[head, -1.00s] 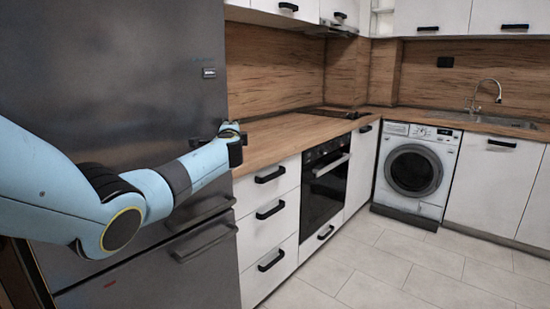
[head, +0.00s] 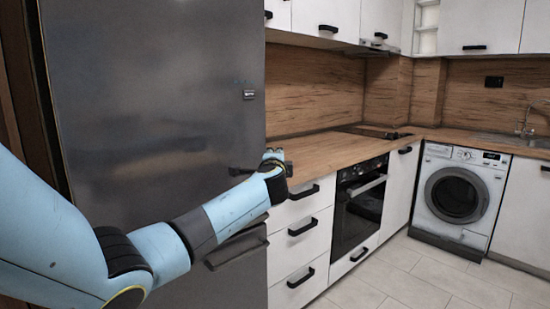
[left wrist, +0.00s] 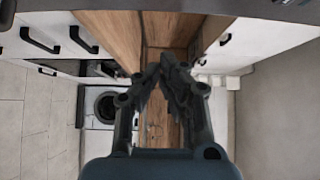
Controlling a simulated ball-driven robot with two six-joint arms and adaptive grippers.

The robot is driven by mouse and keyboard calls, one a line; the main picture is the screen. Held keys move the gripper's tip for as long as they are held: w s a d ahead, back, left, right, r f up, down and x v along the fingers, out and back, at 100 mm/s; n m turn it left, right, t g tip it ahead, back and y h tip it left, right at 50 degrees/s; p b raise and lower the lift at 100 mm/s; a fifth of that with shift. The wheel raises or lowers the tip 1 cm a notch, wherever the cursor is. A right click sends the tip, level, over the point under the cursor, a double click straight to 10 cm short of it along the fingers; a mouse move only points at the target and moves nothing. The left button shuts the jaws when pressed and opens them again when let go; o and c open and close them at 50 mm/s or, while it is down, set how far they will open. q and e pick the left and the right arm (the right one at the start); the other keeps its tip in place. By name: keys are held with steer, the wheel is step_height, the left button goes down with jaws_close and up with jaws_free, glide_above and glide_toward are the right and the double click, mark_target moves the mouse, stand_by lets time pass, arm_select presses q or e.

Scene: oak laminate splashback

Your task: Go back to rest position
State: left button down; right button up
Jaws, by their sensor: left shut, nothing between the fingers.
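My left gripper (left wrist: 164,62) is shut and empty in the left wrist view, its dark fingers converging at the tips. In the head view my pale blue left arm reaches in from the left across the front of the grey fridge. Its wrist end is near the fridge's right edge and the near end of the worktop; I cannot make out the fingers there. My right gripper is in neither view.
The tall grey fridge (head: 150,110) stands close on the left. White drawers (head: 300,235) with black handles, an oven (head: 357,205) and a washing machine (head: 457,195) line the wooden worktop (head: 335,148). The tiled floor (head: 430,280) in front is clear.

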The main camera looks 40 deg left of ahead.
arm_select(q)
steer(key=shift+v, duration=1.15)
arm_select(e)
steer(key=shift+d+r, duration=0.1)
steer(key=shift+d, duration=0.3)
arm_select(q)
steer(key=s+d+f+g+h+b, duration=0.15)
steer(key=s+f, duration=0.55)
steer(key=f, duration=0.7)
steer(key=s+d+f+g+h+b, duration=0.1)
steer(key=s+d+f+g+h, duration=0.15)
steer(key=s+f, duration=0.8)
steer(key=s+d+f+g+h+b, duration=0.1)
steer(key=s+d+f+g, duration=0.2)
steer(key=f, duration=1.4)
steer(key=s+d+f+n+g+h, duration=0.2)
steer(key=s+d+f, duration=0.3)
steer(key=s, duration=0.8)
steer(key=s+d+f+n+g+h+b, duration=0.1)
steer(key=s+d+f+n, duration=0.3)
steer(key=s+f, duration=0.5)
steer(key=s+d+f+n+g+h, duration=0.2)
steer(key=s+d+f, duration=0.5)
steer(key=s, duration=1)
steer(key=shift+f+n+g+h, duration=0.3)
steer(key=shift+f+n+h, duration=0.15)
steer(key=shift+n+h, duration=0.15)
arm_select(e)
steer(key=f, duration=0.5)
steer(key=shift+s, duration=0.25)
